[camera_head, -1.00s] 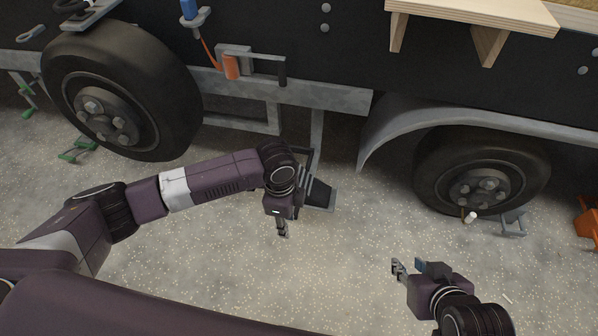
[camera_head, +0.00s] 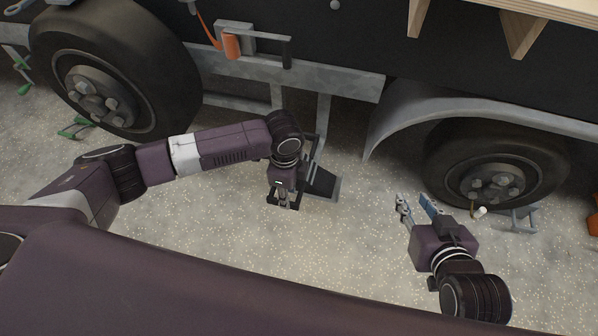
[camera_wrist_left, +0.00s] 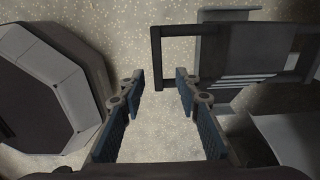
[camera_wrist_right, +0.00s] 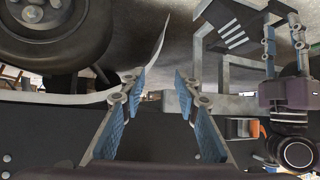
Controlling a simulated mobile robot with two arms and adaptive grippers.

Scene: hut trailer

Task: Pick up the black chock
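I cannot clearly pick out a black chock in any view. A dark, sloped piece with a grey rim (camera_head: 322,184) stands on the ground just right of my left gripper (camera_head: 283,204), below the trailer frame. It looks like part of a fold-down step, which also shows in the left wrist view (camera_wrist_left: 245,55). My left gripper points down, with its fingers apart and nothing between them. My right gripper (camera_head: 412,199) is open and empty, left of the rear right wheel (camera_head: 490,180). A grey chock-like bracket (camera_head: 522,219) stands beside that wheel.
The left wheel (camera_head: 105,85) has green-footed pieces (camera_head: 76,128) by it. An orange object (camera_head: 593,222) sits at the right edge. The trailer side and grey fender (camera_head: 440,112) overhang the back. The speckled ground (camera_head: 340,245) between the arms is clear.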

